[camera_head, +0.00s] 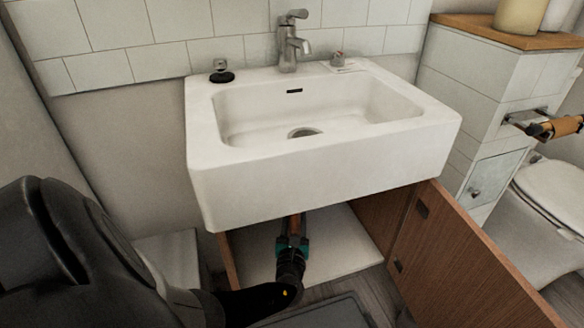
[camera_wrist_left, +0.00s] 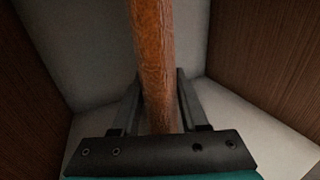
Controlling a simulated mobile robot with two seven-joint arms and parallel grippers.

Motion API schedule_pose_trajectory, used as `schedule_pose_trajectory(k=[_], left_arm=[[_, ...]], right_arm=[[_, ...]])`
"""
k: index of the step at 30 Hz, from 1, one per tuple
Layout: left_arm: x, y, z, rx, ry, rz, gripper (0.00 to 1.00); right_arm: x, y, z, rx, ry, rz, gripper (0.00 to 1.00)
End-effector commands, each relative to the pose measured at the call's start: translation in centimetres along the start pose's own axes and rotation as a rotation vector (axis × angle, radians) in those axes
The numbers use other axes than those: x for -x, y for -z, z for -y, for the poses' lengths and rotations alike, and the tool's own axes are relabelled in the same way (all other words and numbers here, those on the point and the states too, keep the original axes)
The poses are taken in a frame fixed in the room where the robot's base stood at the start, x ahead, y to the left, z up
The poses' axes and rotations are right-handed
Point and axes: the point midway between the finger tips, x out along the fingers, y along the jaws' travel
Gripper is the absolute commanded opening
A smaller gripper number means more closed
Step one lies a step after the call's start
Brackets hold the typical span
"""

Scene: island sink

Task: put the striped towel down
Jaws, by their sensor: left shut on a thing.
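No striped towel can be made out in either view. My left gripper (camera_head: 293,238) reaches into the open cabinet under the sink. In the left wrist view its two fingers (camera_wrist_left: 157,88) are shut on a brown, upright, pipe-like rod (camera_wrist_left: 153,40), one finger on each side. The rod also shows in the head view (camera_head: 294,224), just below the sink's underside; its upper end is hidden by the sink. Whether the rod is fixed in place cannot be told. My right gripper is not in view.
The white sink (camera_head: 315,175) overhangs my left gripper. The cabinet's wooden door (camera_head: 455,265) stands open at the right. The pale cabinet floor (camera_head: 345,245) looks bare. A toilet (camera_head: 550,215) and an orange-brown roll (camera_head: 562,127) are at the far right.

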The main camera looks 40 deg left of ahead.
Motion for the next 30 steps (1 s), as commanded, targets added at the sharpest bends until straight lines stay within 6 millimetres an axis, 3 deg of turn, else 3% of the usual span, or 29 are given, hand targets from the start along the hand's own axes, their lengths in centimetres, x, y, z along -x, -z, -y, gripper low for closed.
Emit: schedule_pose_trajectory(k=[2,11,12,19,30], left_arm=[[0.84,0.53,0.41,0.0,0.002,-0.005,0.0],[0.82,0.7,0.44,-0.002,0.002,-0.004,0.0],[0.85,0.74,0.4,-0.002,0.002,-0.005,0.47],[0.86,0.73,0.39,-0.001,0.002,-0.005,0.73],[0.85,0.51,0.36,0.0,0.002,-0.004,0.73]], right_arm=[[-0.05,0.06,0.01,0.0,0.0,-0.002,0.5],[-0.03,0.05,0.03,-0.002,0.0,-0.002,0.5],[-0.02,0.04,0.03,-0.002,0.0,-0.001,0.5],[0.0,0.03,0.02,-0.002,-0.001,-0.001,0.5],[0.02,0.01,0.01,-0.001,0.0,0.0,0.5]])
